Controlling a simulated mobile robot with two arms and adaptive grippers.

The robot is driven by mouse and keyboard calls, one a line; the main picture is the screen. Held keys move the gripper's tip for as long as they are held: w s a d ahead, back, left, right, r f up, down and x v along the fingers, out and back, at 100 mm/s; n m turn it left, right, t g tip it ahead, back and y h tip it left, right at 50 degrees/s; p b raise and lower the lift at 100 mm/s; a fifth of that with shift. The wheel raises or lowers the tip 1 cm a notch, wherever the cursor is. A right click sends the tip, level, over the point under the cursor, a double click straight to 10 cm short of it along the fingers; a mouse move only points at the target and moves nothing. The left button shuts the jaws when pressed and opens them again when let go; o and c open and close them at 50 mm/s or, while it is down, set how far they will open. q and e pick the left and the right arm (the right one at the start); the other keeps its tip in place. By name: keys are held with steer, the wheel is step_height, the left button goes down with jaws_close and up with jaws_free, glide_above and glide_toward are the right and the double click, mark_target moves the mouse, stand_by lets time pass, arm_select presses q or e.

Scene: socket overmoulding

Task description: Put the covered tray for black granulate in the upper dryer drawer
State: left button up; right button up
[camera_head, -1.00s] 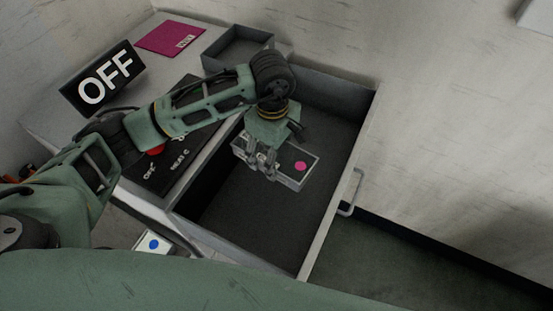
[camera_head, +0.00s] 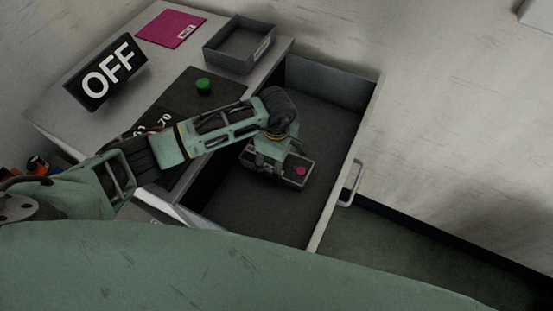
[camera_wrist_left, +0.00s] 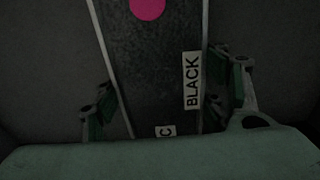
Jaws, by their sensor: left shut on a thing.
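The covered tray for black granulate (camera_head: 300,172) is a narrow box with a dark top and a pink dot. It is inside the open dryer drawer (camera_head: 321,198), low near the drawer floor; I cannot tell if it touches. In the left wrist view the tray (camera_wrist_left: 152,62) fills the middle and shows a "BLACK" label. My left gripper (camera_head: 264,166) is shut on the tray, with fingers on both long sides. It hides the tray's near end. My right gripper is not in view.
A grey open tray (camera_head: 240,45) and a pink sheet (camera_head: 172,28) lie on the cabinet top. An "OFF" sign (camera_head: 105,72) and a green button (camera_head: 204,86) are left of the drawer. The drawer has free floor around the held tray. Its handle (camera_head: 350,184) sticks out right.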

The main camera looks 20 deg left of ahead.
arm_select(q)
steer(key=shift+f, duration=0.1)
steer(key=o, duration=1.6)
steer(key=shift+o, duration=0.2)
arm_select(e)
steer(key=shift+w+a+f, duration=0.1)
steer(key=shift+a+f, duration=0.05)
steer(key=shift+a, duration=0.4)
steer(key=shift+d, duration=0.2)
arm_select(q)
steer(key=shift+w+r, duration=0.1)
steer(key=shift+r, duration=0.35)
step_height(320, 180, up, 10)
steer(key=b, duration=0.2)
steer(key=shift+r+b, duration=0.25)
steer(key=shift+b, duration=0.1)
steer(key=shift+r, duration=0.45)
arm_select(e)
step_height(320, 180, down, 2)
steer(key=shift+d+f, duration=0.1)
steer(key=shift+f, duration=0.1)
